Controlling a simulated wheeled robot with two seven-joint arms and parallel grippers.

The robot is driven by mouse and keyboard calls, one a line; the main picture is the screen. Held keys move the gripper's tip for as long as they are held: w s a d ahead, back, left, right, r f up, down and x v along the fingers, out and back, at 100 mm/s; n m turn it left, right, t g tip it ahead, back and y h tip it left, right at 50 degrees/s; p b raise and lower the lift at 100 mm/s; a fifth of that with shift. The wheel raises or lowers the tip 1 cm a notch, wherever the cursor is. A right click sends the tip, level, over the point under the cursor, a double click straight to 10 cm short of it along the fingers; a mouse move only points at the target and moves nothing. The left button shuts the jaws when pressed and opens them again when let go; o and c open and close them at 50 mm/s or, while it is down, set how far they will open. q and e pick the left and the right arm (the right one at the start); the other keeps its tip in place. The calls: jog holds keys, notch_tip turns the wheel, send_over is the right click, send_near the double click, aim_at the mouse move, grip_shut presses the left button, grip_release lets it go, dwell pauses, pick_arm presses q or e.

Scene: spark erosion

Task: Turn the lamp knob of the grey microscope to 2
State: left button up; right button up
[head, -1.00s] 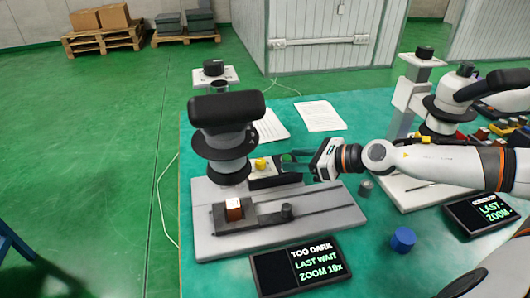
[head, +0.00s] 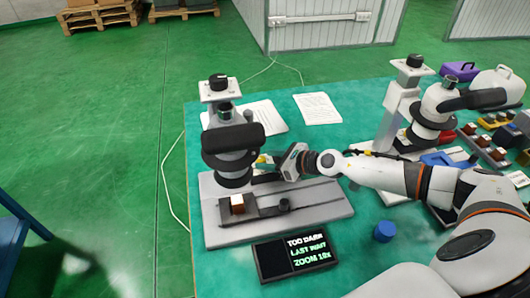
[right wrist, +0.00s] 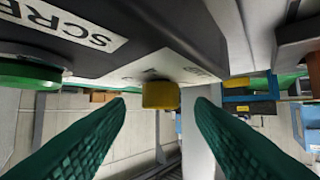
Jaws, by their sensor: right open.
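The grey microscope (head: 228,178) stands on the left of the table, with a black eyepiece head and a grey base plate (head: 325,205). Its yellow lamp knob (head: 262,161) shows beside the column, and in the right wrist view as a yellow knob (right wrist: 160,95) under a labelled dark housing. My right gripper (head: 275,168) is at the knob's right side. In the right wrist view its green fingers (right wrist: 160,102) are open, one on each side of the knob with gaps visible. My left gripper is not in view.
A screen (head: 296,256) in front reads "TOO DARK, LAST WAIT, ZOOM 10x". A small brown-and-white block (head: 237,204) sits on the stage. A blue cylinder (head: 385,231) stands right of the screen. A second microscope (head: 437,105) and several coloured items stand at right. Papers (head: 318,108) lie behind.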

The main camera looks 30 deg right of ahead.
aim_at(261, 161)
jog(key=shift+x, duration=0.85)
jog(key=shift+c, duration=0.6)
jog(key=c, duration=0.9)
jog(key=shift+r+p, duration=0.15)
jog(key=shift+p, duration=0.5)
jog(key=m+h+p, duration=0.2)
jog(key=p, duration=0.3)
jog(key=m+t+h+p, duration=0.1)
jog(key=m+h+p, duration=0.1)
jog(key=p, duration=0.4)
jog(key=a+m+h+p, duration=0.1)
jog(key=m+h+p, duration=0.1)
jog(key=p, duration=0.4)
jog(key=shift+s+r+t+h, duration=0.15)
jog(key=shift+t+h, duration=0.25)
jog(key=shift+h, duration=0.1)
jog(key=m+h, duration=0.1)
jog(key=m+h+p, duration=0.1)
jog(key=shift+a+f+m+h+p, duration=0.15)
jog(key=shift+f+m+h+p, duration=0.1)
jog(key=shift+m+h+p, duration=0.05)
jog(key=shift+f+m+g+h, duration=0.1)
jog(key=shift+m+g+h, duration=0.4)
jog(key=shift+m+h, duration=0.7)
jog(key=shift+h, duration=0.4)
